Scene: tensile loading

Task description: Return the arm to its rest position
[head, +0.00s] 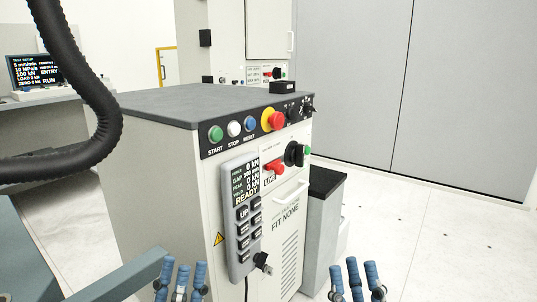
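My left gripper (183,268) shows at the bottom edge, left of centre, with its blue fingers pointing up. Its fingertips are apart and nothing shows between them. My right gripper (354,268) shows at the bottom edge, right of centre. Its blue fingers are also spread and empty. Both grippers appear in front of the control cabinet (150,170), the left below its front left corner and the right beyond its right side. I see no contact with the cabinet. The lower parts of both grippers are cut off by the frame.
The cabinet carries a green start button (215,133), a red stop knob (277,121) and a handset (242,215) reading READY. A dark-topped bin (322,215) stands to its right. A black ribbed hose (82,80) crosses the upper left. Floor (440,235) at right is clear.

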